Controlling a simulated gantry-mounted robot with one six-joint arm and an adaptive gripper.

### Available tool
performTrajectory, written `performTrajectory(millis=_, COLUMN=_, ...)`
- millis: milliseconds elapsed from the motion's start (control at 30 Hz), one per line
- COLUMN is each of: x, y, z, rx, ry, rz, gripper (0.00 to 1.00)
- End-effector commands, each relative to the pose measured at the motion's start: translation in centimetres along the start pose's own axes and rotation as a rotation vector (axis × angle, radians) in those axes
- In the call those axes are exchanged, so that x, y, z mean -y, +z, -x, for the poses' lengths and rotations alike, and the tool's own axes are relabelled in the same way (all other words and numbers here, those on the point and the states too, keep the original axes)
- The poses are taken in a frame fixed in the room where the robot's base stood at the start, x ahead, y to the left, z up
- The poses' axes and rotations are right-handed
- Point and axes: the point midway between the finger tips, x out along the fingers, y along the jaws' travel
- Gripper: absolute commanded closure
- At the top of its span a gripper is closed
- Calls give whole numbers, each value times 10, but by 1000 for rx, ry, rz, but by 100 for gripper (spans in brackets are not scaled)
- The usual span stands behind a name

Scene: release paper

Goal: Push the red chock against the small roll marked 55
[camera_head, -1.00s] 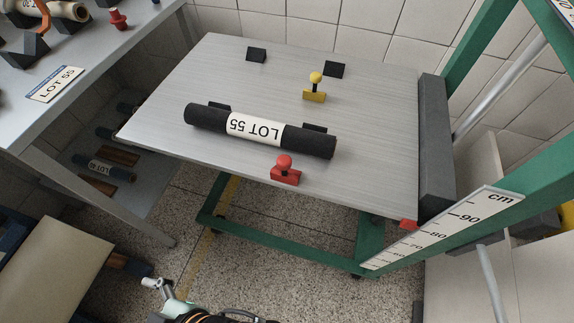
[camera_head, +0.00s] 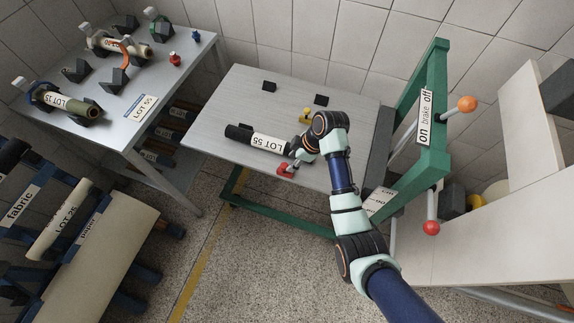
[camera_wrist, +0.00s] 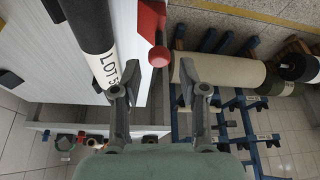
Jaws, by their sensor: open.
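The black roll (camera_head: 238,132) with a white LOT 55 label lies on the grey metal table; it also shows in the wrist view (camera_wrist: 88,25). The red chock (camera_head: 283,168), with a round knob, sits near the table's front edge. In the wrist view the red chock (camera_wrist: 151,25) is beside the roll, with a strip of bare table between them. My gripper (camera_wrist: 159,72) is open and empty, its fingertips near the chock's knob. In the head view my gripper (camera_head: 294,162) is beside the chock and partly hidden by my wrist.
A yellow chock (camera_head: 304,116) stands behind the roll, partly hidden by my arm. Two black blocks (camera_head: 269,86) (camera_head: 321,100) sit toward the back. A dark bar (camera_head: 380,145) and green frame (camera_head: 432,130) bound the right side. Another table (camera_head: 112,112) with rolls stands left.

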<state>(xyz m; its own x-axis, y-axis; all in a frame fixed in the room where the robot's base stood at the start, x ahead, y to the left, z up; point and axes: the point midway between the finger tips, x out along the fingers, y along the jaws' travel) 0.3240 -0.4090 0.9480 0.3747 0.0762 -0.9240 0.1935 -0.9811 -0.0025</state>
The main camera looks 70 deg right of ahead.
Motion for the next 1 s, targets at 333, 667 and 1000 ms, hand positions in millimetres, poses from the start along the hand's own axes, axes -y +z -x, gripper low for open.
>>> performTrajectory(millis=333, x=1, y=1, z=-49, rx=1, ry=-2, rz=1, gripper=57)
performTrajectory(millis=667, x=0, y=0, z=-81, rx=0, ry=2, rz=1, gripper=57)
performTrajectory(millis=1000, x=0, y=0, z=-80, rx=0, ry=2, rz=1, gripper=82)
